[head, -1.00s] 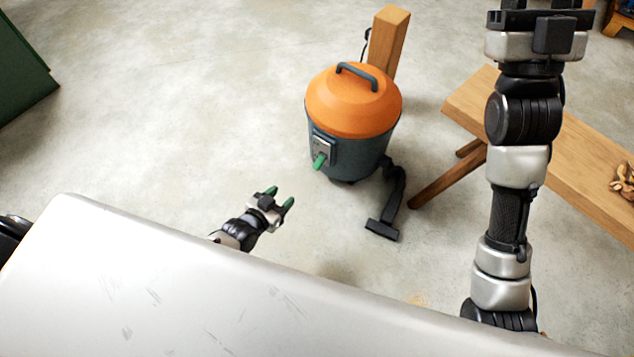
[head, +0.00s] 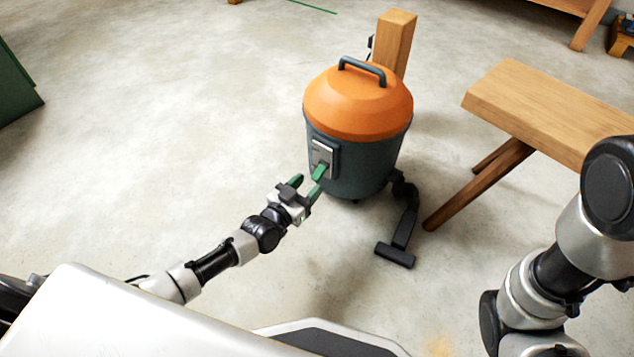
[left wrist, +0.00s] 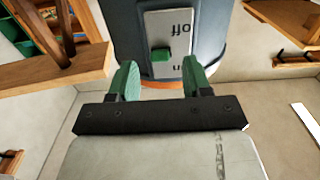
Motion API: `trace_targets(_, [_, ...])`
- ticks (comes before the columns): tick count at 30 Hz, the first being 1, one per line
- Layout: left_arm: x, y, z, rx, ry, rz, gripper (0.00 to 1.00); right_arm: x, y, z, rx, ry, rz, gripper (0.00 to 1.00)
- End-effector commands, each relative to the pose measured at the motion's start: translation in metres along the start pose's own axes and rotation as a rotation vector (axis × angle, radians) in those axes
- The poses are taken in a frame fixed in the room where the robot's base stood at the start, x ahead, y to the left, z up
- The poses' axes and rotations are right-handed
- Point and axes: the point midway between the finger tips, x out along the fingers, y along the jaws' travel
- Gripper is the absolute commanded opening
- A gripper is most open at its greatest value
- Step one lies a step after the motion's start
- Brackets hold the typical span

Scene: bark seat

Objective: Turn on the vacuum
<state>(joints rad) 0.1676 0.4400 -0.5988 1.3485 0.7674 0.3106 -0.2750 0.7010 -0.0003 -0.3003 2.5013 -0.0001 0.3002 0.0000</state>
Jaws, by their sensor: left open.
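The vacuum (head: 358,125) has an orange lid with a dark handle and a dark grey drum; it stands upright on the floor. A light switch plate (head: 322,152) with a green switch (head: 319,173) is on its front. The left wrist view shows the plate (left wrist: 178,18) with partly visible, inverted lettering and the green switch (left wrist: 160,54) ahead of the fingers, between them. My left gripper (head: 306,187) is open, its green fingertips close in front of the switch; whether they touch it I cannot tell. My left gripper also shows in the left wrist view (left wrist: 163,77).
The vacuum's hose and floor nozzle (head: 395,255) lie at its lower right. A wooden post (head: 395,42) stands behind it, and a wooden bench (head: 530,105) is to the right. A green object (head: 15,90) is at far left. The floor left of the vacuum is clear.

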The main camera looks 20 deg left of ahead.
Motion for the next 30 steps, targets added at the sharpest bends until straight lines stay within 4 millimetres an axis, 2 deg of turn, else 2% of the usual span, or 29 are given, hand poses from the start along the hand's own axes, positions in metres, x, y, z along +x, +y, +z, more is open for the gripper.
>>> trace_targets(1, [0.01, 0.0, 0.005, -0.001, 0.004, -0.001, 0.49, -0.011, -0.002, -0.004, 0.0, -0.001, 0.0, 0.43])
trace_targets(9, [0.041, 0.0, 0.002, 0.0, 0.001, -0.001, 0.49, -0.025, -0.005, -0.008, 0.0, -0.001, 0.0, 0.43])
trace_targets(19, [0.044, 0.0, 0.0, 0.0, -0.001, -0.001, 0.49, -0.025, -0.005, -0.008, 0.0, -0.001, -0.001, 0.43])
trace_targets(29, [0.044, 0.0, 0.0, 0.0, -0.001, 0.0, 0.0, -0.025, -0.005, -0.008, 0.0, -0.001, -0.001, 0.43])
trace_targets(30, [0.044, 0.0, 0.0, 0.0, -0.001, 0.0, 0.0, -0.025, -0.005, -0.008, 0.0, -0.001, -0.001, 0.43])
